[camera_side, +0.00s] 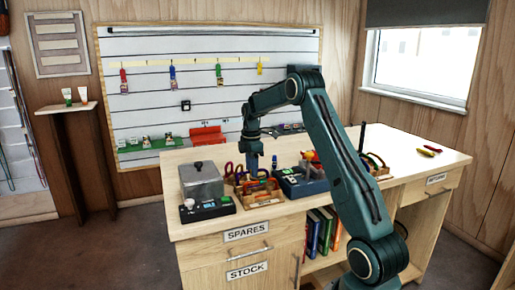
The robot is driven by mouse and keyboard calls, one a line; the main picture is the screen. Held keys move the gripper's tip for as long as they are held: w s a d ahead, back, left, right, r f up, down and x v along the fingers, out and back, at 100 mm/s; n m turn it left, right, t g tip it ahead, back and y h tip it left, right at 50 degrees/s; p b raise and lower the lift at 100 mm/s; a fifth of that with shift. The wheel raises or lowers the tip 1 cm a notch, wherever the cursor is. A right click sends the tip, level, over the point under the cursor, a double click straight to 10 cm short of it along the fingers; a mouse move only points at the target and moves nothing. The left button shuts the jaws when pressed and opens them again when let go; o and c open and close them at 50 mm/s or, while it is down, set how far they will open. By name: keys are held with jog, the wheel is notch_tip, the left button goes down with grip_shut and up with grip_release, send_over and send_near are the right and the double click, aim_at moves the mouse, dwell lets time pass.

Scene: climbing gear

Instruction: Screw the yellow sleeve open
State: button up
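My gripper (253,171) points down from the dark teal arm over the wooden tray (264,203) near the bench's front left. Its fingertips are small and partly lost among the coloured gear, so I cannot tell whether they are open, shut or touching anything. Purple, red and orange loop-shaped pieces of gear (229,168) stand in and around the tray. I cannot make out a yellow sleeve for certain among them. A small yellow item (260,66) hangs on the wall board, well away from the gripper.
A grey metal box (201,181) and a dark device with buttons (208,208) stand left of the tray. A dark blue case (300,184) stands right of it. Small red and yellow items (429,150) lie far right. The bench's right part is mostly clear.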

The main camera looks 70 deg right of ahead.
jog(key=shift+r, duration=0.55)
dwell(0.4)
jog(key=shift+s+a, duration=0.5)
jog(key=shift+f, duration=0.15)
jog(key=shift+a+f, duration=0.1)
jog(key=shift+f, duration=1.2)
jog(key=shift+w+d, duration=0.55)
jog(key=shift+r, duration=1.45)
dwell(0.3)
dwell(0.4)
